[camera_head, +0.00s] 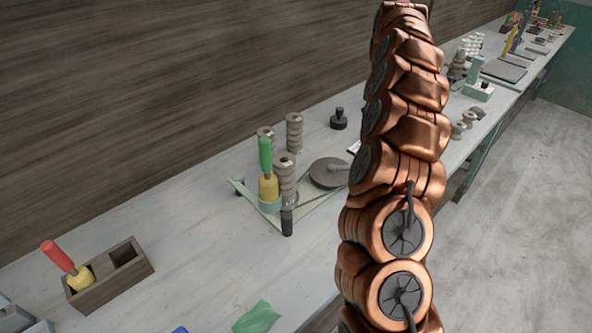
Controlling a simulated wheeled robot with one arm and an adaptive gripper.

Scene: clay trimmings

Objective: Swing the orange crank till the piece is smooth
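I cannot make out an orange crank for certain in the head view. A pale green stand (314,214) on the bench carries a dark round disc (326,174), with a grey bar beside it running toward my arm. A green-handled tool with a yellow lower part (267,184) stands upright in a pale green cup on the same stand, next to a ribbed grey column (286,178). My copper arm crosses the right of the picture and hides part of the bench. My gripper is not in view.
A brown wooden box (119,280) at lower left holds a red-handled tool (60,257) with a yellow lower part. A green cloth-like piece (257,318) lies at the bench's front. A small dark knob (338,119) stands behind. Bare floor (520,215) lies to the right.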

